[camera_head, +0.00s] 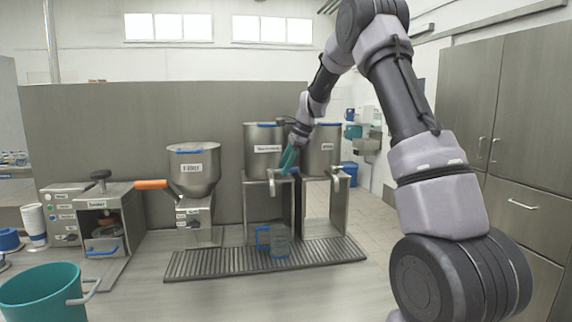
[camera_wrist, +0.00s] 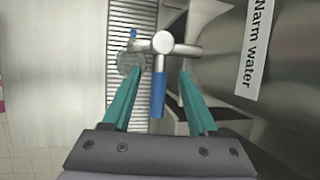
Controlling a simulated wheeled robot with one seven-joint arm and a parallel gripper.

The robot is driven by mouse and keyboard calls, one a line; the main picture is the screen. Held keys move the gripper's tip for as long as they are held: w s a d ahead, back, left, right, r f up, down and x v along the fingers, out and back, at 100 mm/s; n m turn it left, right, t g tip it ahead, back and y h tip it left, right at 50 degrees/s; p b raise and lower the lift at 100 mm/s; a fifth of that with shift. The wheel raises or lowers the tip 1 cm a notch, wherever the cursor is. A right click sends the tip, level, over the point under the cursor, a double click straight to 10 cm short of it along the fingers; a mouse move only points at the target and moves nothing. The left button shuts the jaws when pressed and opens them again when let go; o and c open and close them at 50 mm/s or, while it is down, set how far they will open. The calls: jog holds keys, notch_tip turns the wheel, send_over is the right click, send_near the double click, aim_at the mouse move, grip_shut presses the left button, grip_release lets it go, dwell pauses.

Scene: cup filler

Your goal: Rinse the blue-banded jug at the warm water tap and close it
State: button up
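The jug (camera_head: 280,240), greyish with blue on its handle side, stands upright on the drip grate under the left tank. Part of a grey round shape, probably the jug (camera_wrist: 130,62), shows below the tap in the wrist view. In the head view my gripper (camera_head: 289,158) is in front of the left tank's tap. Water flow cannot be made out.
A second tank (camera_head: 323,150) with its own tap stands to the right. The slatted drip grate (camera_head: 210,263) runs below both. A filter hopper (camera_head: 193,170), a grinder-like machine (camera_head: 102,220) and a teal bucket (camera_head: 40,295) are left. The counter before the grate is clear.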

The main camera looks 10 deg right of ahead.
grip_shut()
jog(key=shift+s+a+m+t+h, duration=0.1)
jog(key=shift+s+m+t+h, duration=0.2)
jog(key=shift+m, duration=0.55)
jog(key=shift+s+a+m+t+h, duration=0.1)
jog(key=shift+s+m+t+h, duration=0.2)
jog(key=shift+m, duration=0.55)
jog(key=shift+s, duration=0.1)
jog(key=shift+s+m, duration=0.25)
jog(key=shift+m, duration=0.25)
dwell(5.3)
